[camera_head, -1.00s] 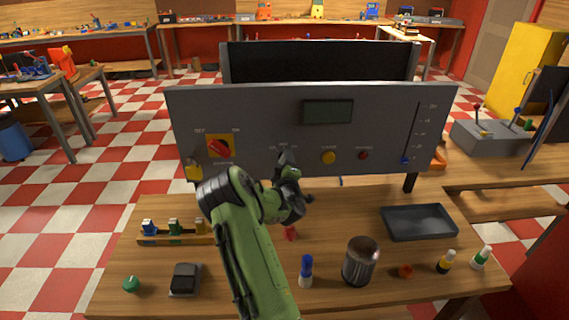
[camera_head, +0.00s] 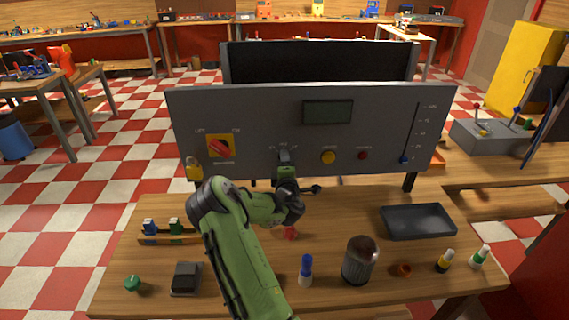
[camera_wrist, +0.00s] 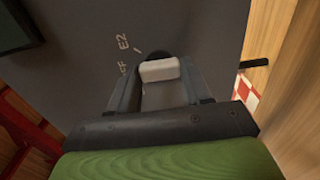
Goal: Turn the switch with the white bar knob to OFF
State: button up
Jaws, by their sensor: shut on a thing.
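The switch's white bar knob (camera_wrist: 159,70) shows in the wrist view between my two fingers, on the grey panel. A dark round base shows just behind it. My gripper (camera_wrist: 162,84) is shut on the knob. In the head view my gripper (camera_head: 285,158) reaches up to the lower middle of the panel (camera_head: 385,120) and hides the knob. Labels by the switch (camera_wrist: 122,55) are partly visible; "E2" and part of another mark can be read, the rest is covered.
Left of my gripper is a red rotary switch on a yellow plate (camera_head: 220,146). To the right are a yellow button (camera_head: 328,157), a small red one (camera_head: 362,155) and a slider (camera_head: 404,159). A steel canister (camera_head: 359,262), a bottle (camera_head: 306,270) and a dark tray (camera_head: 418,222) stand on the table below.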

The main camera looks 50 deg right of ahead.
jog(key=o, duration=1.1)
jog(key=shift+c, duration=0.2)
jog(key=b+v, duration=0.8)
jog(key=v, duration=0.7)
jog(key=shift+s+a+b, duration=0.3)
